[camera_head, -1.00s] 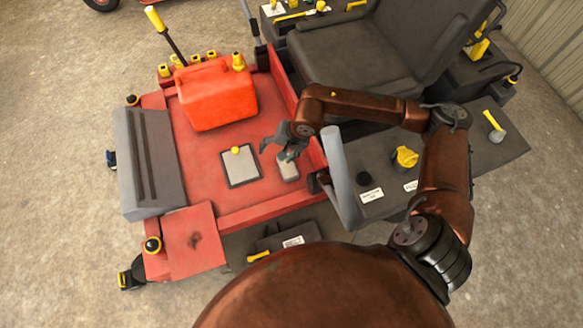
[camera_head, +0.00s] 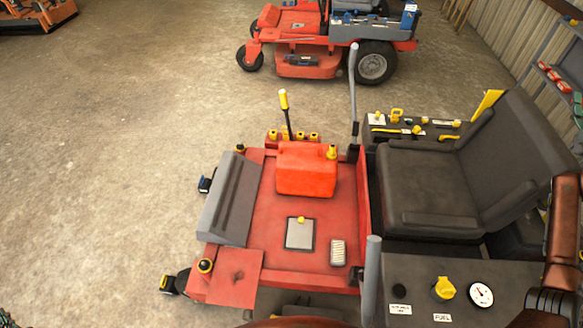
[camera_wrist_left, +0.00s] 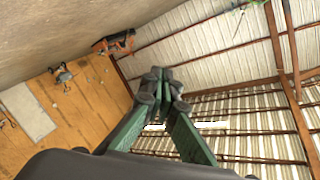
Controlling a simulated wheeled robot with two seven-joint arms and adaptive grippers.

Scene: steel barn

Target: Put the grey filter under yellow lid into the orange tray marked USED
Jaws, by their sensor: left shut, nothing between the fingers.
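In the head view, a pale ribbed block (camera_head: 338,252), which looks like a filter, lies on the red mower deck. To its left lies a grey square plate with a yellow knob (camera_head: 300,233); I cannot tell whether anything is under it. A yellow cap (camera_head: 444,289) sits by a FUEL label on the dark side console. I see no orange tray marked USED. My left gripper (camera_wrist_left: 162,85) shows in the left wrist view, shut and empty, away from these objects. My right gripper is out of view; part of my right arm shows at the right edge.
A red fuel can (camera_head: 307,169) stands on the deck behind the plate. A black seat (camera_head: 440,180) and an upright grey lever (camera_head: 371,280) flank the deck on the right. Another red mower (camera_head: 300,55) stands further back.

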